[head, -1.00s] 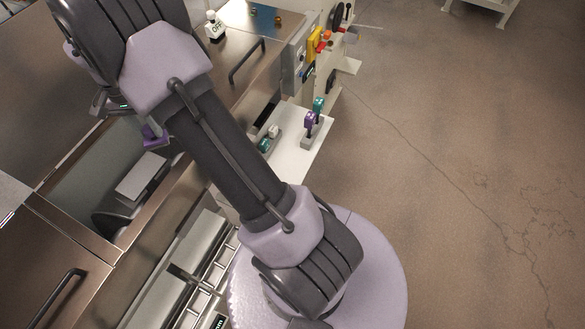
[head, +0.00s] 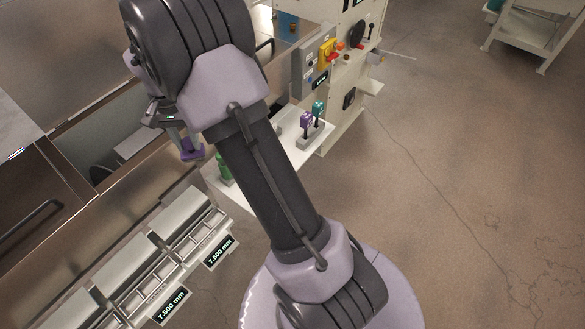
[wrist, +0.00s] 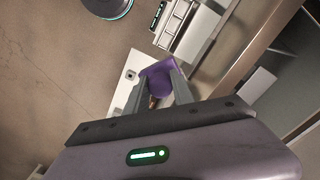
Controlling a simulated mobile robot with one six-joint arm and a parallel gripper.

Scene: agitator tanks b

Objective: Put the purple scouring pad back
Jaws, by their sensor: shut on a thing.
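The purple scouring pad (head: 192,151) is held at the tip of my gripper (head: 183,136), left of my arm in the head view. In the wrist view the pad (wrist: 160,78) sits between the two fingers of my gripper (wrist: 154,92), which are shut on it. It hangs above the area by the white shelf (head: 228,190); the wrist view shows the shelf (wrist: 122,82) below and to its left. I cannot tell the height between them.
On the shelf stand a green item (head: 224,168) and a grey holder with purple (head: 306,120) and teal (head: 318,108) handled items. Grey boxes with displays reading 7.500 mm (head: 172,306) lie lower left. A control panel (head: 325,55) stands behind.

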